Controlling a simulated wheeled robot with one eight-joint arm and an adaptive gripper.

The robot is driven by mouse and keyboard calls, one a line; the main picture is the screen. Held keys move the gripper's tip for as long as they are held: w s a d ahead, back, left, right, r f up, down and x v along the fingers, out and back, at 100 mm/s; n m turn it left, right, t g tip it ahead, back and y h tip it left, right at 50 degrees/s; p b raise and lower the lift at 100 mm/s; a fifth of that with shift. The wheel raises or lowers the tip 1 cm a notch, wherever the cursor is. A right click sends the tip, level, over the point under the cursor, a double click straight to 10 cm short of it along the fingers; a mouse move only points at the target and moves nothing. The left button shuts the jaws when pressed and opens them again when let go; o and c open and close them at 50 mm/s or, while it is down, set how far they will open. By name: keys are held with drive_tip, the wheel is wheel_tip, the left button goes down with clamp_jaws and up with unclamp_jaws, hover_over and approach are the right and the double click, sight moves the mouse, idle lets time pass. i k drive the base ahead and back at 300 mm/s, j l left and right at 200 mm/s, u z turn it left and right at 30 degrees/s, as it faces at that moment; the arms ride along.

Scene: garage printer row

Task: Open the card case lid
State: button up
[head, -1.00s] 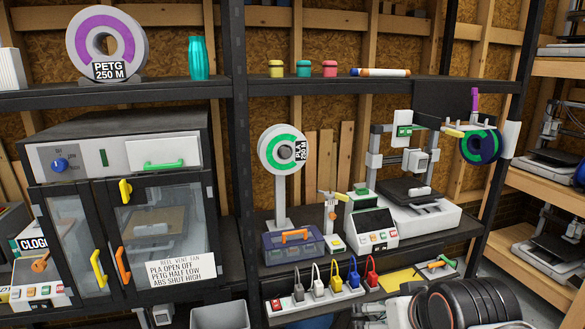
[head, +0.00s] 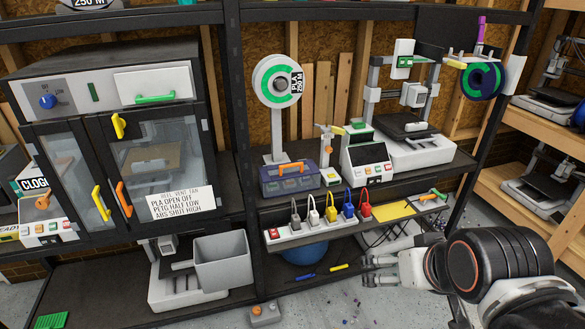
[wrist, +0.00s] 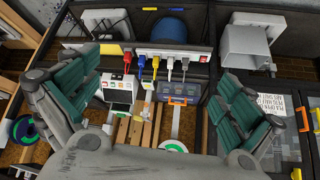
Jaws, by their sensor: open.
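The card case (head: 289,178) is a small blue-purple box with an orange handle, on the middle shelf below the PLA spool. Its lid looks shut. In the wrist view, which is upside down, the case (wrist: 176,88) shows between my fingers, farther off. My gripper (head: 368,270) is at the lower right in the head view, lower than the case and to its right, touching nothing that I can see. In the wrist view my gripper (wrist: 158,100) has its two teal-padded fingers wide apart with nothing between them.
A power strip (head: 270,238) with several coloured plugs runs along the shelf front below the case. A small white device (head: 330,177) and a printer control box (head: 368,160) stand right of it. The cabinet (head: 75,105) and a dark post are to its left.

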sight(313, 169)
drive_tip(key=i+j, duration=0.1)
drive_tip(key=i, duration=1.25)
